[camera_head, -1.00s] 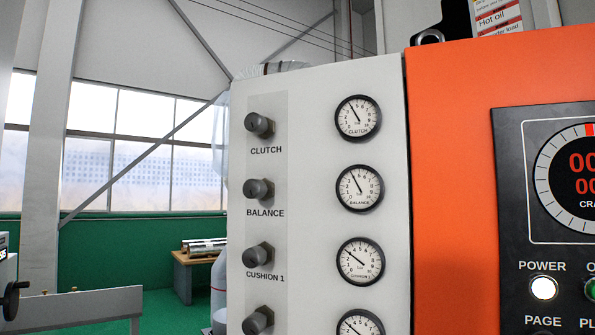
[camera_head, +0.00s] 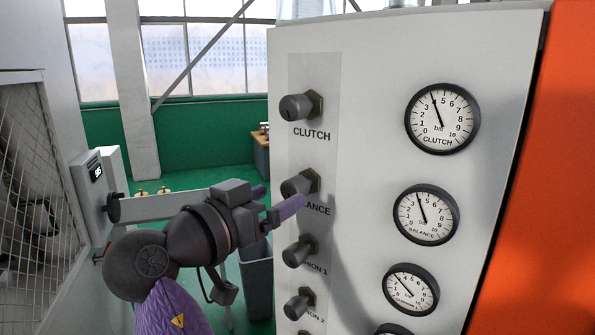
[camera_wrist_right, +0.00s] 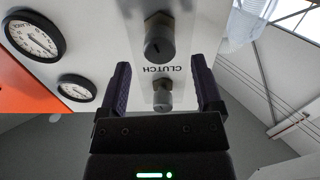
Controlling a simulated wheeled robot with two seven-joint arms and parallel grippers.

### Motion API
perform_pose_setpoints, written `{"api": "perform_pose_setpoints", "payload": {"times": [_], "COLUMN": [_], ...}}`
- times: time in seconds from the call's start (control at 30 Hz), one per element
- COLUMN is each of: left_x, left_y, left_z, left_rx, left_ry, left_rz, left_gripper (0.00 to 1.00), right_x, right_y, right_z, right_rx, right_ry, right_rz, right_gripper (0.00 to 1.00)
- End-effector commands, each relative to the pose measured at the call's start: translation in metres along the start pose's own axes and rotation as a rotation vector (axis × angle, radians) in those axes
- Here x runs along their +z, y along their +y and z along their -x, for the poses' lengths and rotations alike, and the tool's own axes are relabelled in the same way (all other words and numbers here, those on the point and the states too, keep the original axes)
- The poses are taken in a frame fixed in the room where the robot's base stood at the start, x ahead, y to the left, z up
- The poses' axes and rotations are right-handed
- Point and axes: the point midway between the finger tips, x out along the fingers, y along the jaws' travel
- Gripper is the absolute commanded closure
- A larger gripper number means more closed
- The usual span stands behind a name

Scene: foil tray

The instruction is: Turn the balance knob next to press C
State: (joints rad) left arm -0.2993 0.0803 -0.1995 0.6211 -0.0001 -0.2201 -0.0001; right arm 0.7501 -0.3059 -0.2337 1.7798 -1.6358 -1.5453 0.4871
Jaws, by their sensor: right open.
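The dark balance knob (camera_head: 297,185) sits on the white panel below the clutch knob (camera_head: 298,106), its label partly hidden by a finger. My right gripper (camera_head: 278,199) is open and empty, left of the panel, with its purple fingers close to the balance knob. I cannot tell whether they touch it. The right wrist view is upside down. There the fingers (camera_wrist_right: 162,88) stand either side of the clutch knob (camera_wrist_right: 163,95) in the picture, with the balance knob (camera_wrist_right: 160,38) above it. The balance gauge (camera_head: 426,214) reads about 4. My left gripper is out of view.
The cushion 1 knob (camera_head: 299,252) and cushion 2 knob (camera_head: 299,304) sit closely below. The clutch gauge (camera_head: 442,118) and cushion gauge (camera_head: 410,290) are to the right. A wire mesh fence (camera_head: 25,190) stands at left, and a grey bin (camera_head: 257,285) is behind the gripper.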

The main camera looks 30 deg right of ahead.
Motion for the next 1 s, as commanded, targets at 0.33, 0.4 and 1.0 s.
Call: {"api": "perform_pose_setpoints", "payload": {"times": [0.33, 0.4, 1.0], "left_x": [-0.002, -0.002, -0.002], "left_y": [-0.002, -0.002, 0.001], "left_z": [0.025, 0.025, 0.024], "left_rx": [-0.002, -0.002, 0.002], "left_ry": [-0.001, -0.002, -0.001], "left_rz": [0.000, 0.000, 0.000], "left_gripper": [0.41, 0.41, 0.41], "right_x": [-0.001, 0.000, 0.001], "right_y": [-0.001, -0.001, -0.001], "right_z": [-0.056, -0.058, -0.057], "right_rx": [-0.001, -0.002, -0.003], "right_ry": [0.000, 0.000, 0.001], "right_rz": [0.006, 0.006, 0.006], "right_gripper": [0.16, 0.16, 1.00]}}
